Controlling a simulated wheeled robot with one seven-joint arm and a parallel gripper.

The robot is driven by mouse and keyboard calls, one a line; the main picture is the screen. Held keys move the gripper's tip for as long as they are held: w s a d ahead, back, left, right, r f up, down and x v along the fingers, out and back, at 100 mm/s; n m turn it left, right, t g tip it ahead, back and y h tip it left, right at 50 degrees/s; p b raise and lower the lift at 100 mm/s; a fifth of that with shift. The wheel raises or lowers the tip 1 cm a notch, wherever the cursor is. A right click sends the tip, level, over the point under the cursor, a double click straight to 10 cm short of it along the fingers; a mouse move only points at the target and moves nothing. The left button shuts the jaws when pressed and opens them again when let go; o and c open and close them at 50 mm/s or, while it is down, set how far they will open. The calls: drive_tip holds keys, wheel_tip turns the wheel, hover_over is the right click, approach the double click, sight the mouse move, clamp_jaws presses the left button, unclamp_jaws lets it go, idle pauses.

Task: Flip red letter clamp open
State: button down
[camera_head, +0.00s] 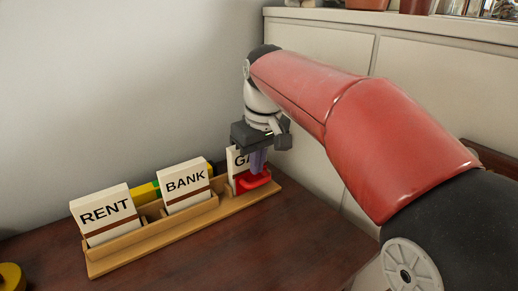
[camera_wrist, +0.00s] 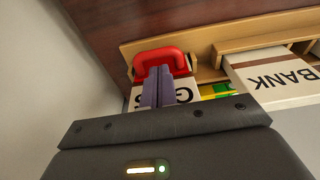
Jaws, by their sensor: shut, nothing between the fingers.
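The red letter clamp (camera_head: 256,183) sits at the right end of the wooden letter rack, low across the front of the white card whose visible lettering starts with G (camera_head: 236,160). In the wrist view the clamp is a red loop (camera_wrist: 151,54) just past my fingertips. My gripper (camera_head: 258,168) is shut and empty, pointing down in front of that card. Its purple fingers (camera_wrist: 159,72) lie together at the clamp and hide part of it and of the lettering. I cannot tell whether they touch it.
The wooden rack (camera_head: 150,243) stands on a dark table (camera_head: 250,250) near the wall. It also holds a RENT card (camera_head: 103,213) and a BANK card (camera_head: 185,186). A yellow and green item (camera_head: 146,190) is behind. The table in front is clear.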

drive_tip(key=shift+w+f, duration=0.1)
drive_tip(key=shift+f, duration=0.6)
drive_tip(key=shift+f+b, duration=0.1)
drive_tip(key=shift+b, duration=0.25)
drive_tip(key=shift+d+b, duration=0.1)
drive_tip(key=shift+b, duration=0.45)
